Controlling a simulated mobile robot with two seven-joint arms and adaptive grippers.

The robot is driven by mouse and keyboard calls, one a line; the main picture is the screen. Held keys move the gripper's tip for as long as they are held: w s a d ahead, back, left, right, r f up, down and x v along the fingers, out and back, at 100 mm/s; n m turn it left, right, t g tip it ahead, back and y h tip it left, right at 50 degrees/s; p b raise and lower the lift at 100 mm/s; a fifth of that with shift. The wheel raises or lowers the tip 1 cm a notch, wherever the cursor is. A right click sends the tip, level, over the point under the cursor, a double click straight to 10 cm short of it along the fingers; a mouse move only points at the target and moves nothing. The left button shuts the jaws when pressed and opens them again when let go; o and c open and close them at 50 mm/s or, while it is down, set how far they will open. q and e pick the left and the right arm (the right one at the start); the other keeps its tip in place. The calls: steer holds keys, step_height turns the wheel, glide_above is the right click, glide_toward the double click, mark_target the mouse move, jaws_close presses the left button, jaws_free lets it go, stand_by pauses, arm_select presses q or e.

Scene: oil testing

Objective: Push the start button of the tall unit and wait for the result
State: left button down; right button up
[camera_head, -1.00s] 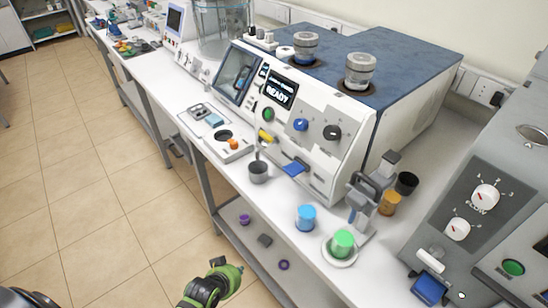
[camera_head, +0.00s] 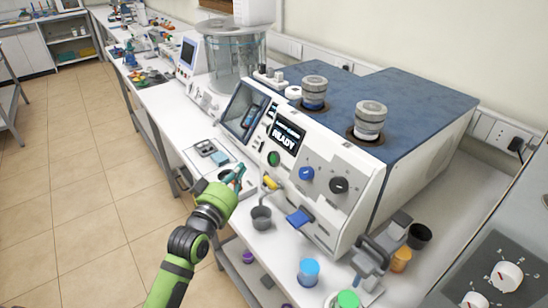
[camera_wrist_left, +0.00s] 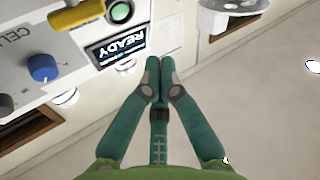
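The white unit (camera_head: 345,205) with a blue top stands on the bench in the head view. Its display (camera_head: 287,137) reads "READY", and the display shows tilted in the wrist view (camera_wrist_left: 115,48). A round green button (camera_head: 273,158) sits below the display; it is at the top of the wrist view (camera_wrist_left: 121,11). My left gripper (camera_head: 239,170) is in front of the unit's left part, its fingers together and empty. In the wrist view its fingertips (camera_wrist_left: 160,68) are beside the display, apart from the green button. My right gripper is not in view.
A yellow lever (camera_head: 270,183), blue knob (camera_head: 306,173) and black knob (camera_head: 339,185) are close to the button. A grey cup (camera_head: 261,217), blue-lidded jar (camera_head: 309,271) and green-lidded jar (camera_head: 347,300) stand in front. A glass-cylinder machine (camera_head: 233,55) is farther left.

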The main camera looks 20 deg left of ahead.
mark_target(273, 159)
arm_select(q)
steer(key=shift+w+a+r+n+t, duration=0.15)
steer(key=shift+a+r+t, duration=0.15)
steer(key=shift+r, duration=0.3)
steer(key=shift+w+a+r+n+t, duration=0.15)
steer(key=shift+a+r+t, duration=0.1)
steer(key=shift+r, duration=0.35)
steer(key=shift+f, duration=0.1)
steer(key=shift+w+d+f+b, duration=0.6)
steer(key=shift+w+d+b, duration=0.15)
steer(key=shift+w, duration=0.4)
steer(key=shift+w+d+f+b, duration=0.65)
steer(key=shift+w+b, duration=0.15)
steer(key=shift+w, duration=0.35)
steer(key=shift+w+d+f+b, duration=0.55)
steer(key=shift+w+d+b, duration=0.2)
steer(key=shift+w, duration=0.4)
steer(key=shift+w+d+f, duration=0.15)
steer(key=shift+w+f, duration=0.05)
steer(key=shift+w, duration=0.15)
